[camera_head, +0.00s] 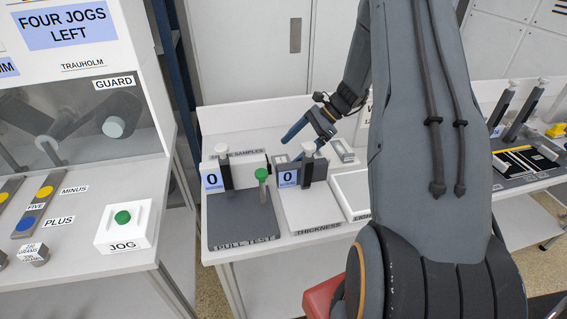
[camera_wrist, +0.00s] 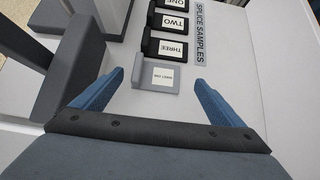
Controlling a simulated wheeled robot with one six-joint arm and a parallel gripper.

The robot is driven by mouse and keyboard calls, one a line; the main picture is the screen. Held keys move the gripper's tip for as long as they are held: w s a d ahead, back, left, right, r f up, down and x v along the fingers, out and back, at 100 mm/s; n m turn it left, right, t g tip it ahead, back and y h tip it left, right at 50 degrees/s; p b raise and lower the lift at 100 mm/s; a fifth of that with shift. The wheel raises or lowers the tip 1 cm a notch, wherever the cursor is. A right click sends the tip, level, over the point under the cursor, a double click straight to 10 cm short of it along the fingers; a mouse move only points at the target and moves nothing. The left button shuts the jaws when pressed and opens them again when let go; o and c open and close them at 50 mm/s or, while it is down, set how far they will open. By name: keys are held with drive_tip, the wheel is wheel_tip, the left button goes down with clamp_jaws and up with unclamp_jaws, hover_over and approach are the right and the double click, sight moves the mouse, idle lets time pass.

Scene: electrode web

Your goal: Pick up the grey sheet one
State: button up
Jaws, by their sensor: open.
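The grey sheet one (camera_wrist: 155,79) is a small light grey piece with a white label and a raised tab on its left side. It lies on the white bench top in the wrist view, just below the black sample THREE. My gripper (camera_wrist: 158,84) is open and empty, with one blue finger to the left of the sheet and the other to its right. The fingers look apart from it; the height gap is hard to judge. In the head view my gripper (camera_head: 302,146) hangs over the back of the bench, and I cannot make out the sheet there.
Black samples ONE, TWO (camera_wrist: 168,22) and THREE (camera_wrist: 167,48) line up beyond the sheet, beside the SPLICE SAMPLES sign (camera_wrist: 201,32). A dark grey tester block (camera_wrist: 80,55) stands close to the left finger. The pull tester (camera_head: 240,219) and thickness gauge (camera_head: 314,209) stand in front.

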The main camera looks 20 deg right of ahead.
sight(285, 156)
drive_tip(key=p+x, duration=0.1)
drive_tip(key=x, duration=0.2)
drive_tip(key=shift+s+a+p, duration=0.25)
drive_tip(key=shift+p, duration=0.1)
drive_tip(key=shift+w+a+f, duration=0.1)
drive_tip(key=shift+a+f, duration=0.1)
drive_tip(key=shift+f, duration=0.1)
drive_tip(key=c, duration=1.3)
drive_tip(key=shift+o, duration=0.2)
drive_tip(key=shift+r, duration=0.1)
